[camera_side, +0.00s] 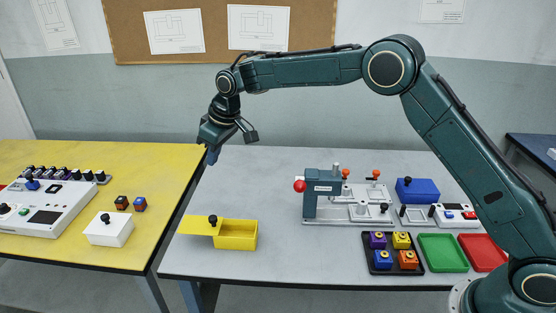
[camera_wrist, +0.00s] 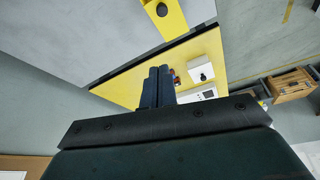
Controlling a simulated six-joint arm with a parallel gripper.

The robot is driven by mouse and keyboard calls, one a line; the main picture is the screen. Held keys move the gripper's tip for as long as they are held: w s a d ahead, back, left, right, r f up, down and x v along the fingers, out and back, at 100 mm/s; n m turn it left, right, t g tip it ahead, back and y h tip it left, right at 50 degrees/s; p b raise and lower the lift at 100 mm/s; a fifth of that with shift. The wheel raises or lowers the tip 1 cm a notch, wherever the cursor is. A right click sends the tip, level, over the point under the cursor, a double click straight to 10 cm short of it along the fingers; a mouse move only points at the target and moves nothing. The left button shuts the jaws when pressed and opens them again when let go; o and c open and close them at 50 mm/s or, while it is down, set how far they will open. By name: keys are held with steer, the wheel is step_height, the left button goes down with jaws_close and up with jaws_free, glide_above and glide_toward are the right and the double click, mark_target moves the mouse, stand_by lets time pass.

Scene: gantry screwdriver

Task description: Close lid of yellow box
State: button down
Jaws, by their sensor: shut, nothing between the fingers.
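The yellow box (camera_side: 237,235) sits near the front left of the grey table, with its inside showing. Its yellow lid (camera_side: 196,226) is slid out to the left, with a black knob (camera_side: 213,219) on it. In the wrist view the lid (camera_wrist: 176,17) and its knob (camera_wrist: 162,10) are partly seen at the top edge. My gripper (camera_side: 212,156) is shut and empty. It points down above the left end of the grey table, well above and apart from the box. Its shut fingers (camera_wrist: 158,84) also show in the wrist view.
The yellow table (camera_side: 120,165) stands at left, with a white box (camera_side: 108,229), a control panel (camera_side: 45,210) and small cubes. On the grey table, a fixture (camera_side: 345,205), blue box (camera_side: 417,190), block tray (camera_side: 394,253) and green tray (camera_side: 443,253) stand at right. The back middle is clear.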

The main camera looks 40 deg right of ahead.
glide_above(203, 223)
step_height(203, 223, down, 9)
steer(key=shift+s+d+n+g, duration=0.2)
steer(key=shift+s+n+g, duration=0.1)
steer(key=shift+n, duration=0.1)
steer(key=shift+f, duration=0.2)
steer(key=shift+x, duration=4.85)
steer(key=shift+s, duration=0.1)
steer(key=shift+s+d, duration=0.1)
steer(key=shift+s, duration=0.05)
steer(key=shift+s+d, duration=0.4)
steer(key=shift+s, duration=0.3)
steer(key=shift+s+d, duration=0.45)
steer(key=shift+s, duration=0.25)
steer(key=shift+s+d, duration=0.1)
